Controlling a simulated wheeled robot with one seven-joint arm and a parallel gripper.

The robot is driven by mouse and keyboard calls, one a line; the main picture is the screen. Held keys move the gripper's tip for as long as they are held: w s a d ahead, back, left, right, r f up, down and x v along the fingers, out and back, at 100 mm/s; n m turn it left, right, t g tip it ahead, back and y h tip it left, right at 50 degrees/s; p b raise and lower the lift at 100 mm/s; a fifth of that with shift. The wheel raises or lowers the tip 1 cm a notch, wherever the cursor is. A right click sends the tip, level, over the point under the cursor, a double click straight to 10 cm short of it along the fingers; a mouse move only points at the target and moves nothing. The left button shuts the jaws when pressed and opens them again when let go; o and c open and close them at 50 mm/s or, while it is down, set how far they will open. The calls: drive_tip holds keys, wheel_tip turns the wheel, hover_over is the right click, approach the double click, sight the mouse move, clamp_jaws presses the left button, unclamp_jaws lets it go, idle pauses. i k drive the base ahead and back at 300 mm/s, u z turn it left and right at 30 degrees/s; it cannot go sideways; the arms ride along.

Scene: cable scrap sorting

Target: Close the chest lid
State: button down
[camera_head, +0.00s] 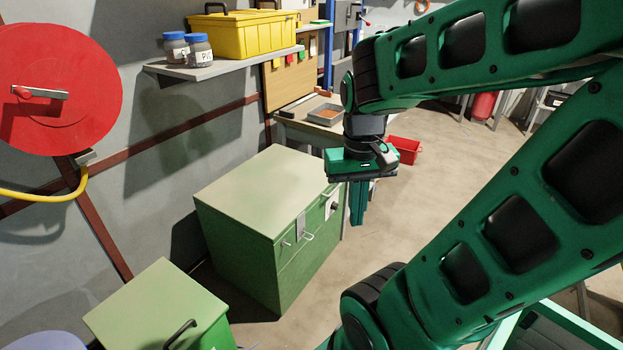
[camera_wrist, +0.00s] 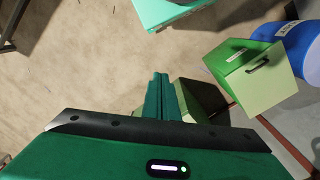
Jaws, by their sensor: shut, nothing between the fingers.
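A large green chest (camera_head: 290,275) stands on the floor by the wall. Its pale green lid (camera_head: 265,185) lies flat over the top, with no visible gap. A latch and small handles show on its front. My gripper (camera_head: 358,222) points down beside the chest's right front side, with its fingers shut and empty. In the head view I cannot tell if they touch the chest. In the wrist view the shut fingers (camera_wrist: 158,76) stand in front of the chest (camera_wrist: 205,95), which is mostly hidden behind my gripper.
A smaller green box (camera_head: 155,310) with a black handle stands at the lower left; a blue barrel (camera_wrist: 302,50) is beside it in the wrist view. A shelf (camera_head: 225,63) holds jars and a yellow case. A workbench and red bin (camera_head: 404,149) are behind.

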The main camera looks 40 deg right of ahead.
sight(274, 191)
drive_tip(key=z, duration=1.6)
drive_tip(key=i, duration=1.45)
drive_tip(key=u, duration=0.9)
